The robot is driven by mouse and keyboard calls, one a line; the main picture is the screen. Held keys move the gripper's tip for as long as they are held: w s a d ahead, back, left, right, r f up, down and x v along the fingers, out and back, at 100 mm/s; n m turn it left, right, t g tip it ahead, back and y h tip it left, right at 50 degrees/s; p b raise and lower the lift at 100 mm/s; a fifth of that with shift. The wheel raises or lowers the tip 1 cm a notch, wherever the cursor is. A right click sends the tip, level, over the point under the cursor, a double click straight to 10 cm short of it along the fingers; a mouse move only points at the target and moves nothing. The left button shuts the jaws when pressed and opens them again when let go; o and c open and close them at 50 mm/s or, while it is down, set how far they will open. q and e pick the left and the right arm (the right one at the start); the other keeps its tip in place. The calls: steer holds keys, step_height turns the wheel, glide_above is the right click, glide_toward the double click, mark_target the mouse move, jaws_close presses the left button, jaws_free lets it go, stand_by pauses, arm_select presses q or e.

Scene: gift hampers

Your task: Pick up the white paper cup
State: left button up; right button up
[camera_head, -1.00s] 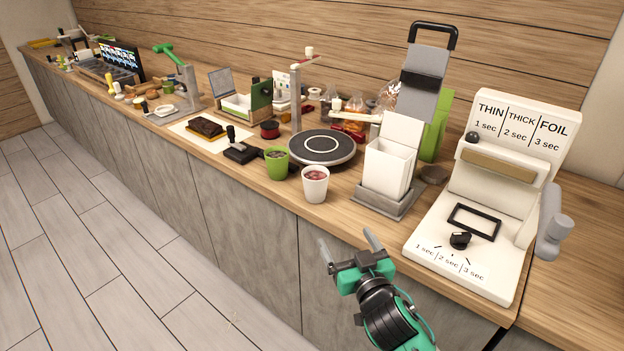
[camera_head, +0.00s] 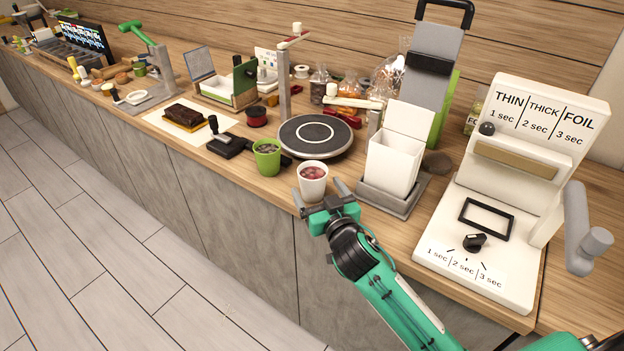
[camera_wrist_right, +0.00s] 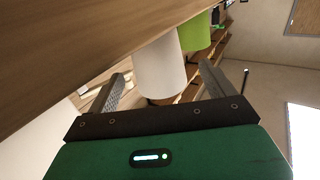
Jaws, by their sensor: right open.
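The white paper cup (camera_head: 313,178) stands upright near the front edge of the counter, with something reddish inside. My right gripper (camera_head: 319,189) is open in front of it, its two fingers to the left and right of the cup's lower part. In the right wrist view, the white cup (camera_wrist_right: 160,68) shows between the two spread fingers of the right gripper (camera_wrist_right: 160,82). I cannot tell whether the fingers touch it. My left gripper is not in view.
A green cup (camera_head: 267,160) stands just left of the white cup. A round black turntable (camera_head: 340,148) is behind. A white box (camera_head: 390,165) on a grey stand and a white sealer machine (camera_head: 480,235) stand to the right. Several goods line the counter farther left.

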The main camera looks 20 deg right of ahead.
steer(key=shift+w, duration=1.1)
steer(key=w, duration=0.1)
steer(key=w+p, duration=0.1)
steer(key=w, duration=0.1)
steer(key=shift+w+a+f, duration=0.1)
steer(key=shift+w+f, duration=0.1)
steer(key=shift+w, duration=0.05)
steer(key=shift+w+f, duration=0.1)
steer(key=shift+w, duration=0.25)
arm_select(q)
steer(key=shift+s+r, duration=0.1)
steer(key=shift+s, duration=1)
arm_select(e)
steer(key=c, duration=1.2)
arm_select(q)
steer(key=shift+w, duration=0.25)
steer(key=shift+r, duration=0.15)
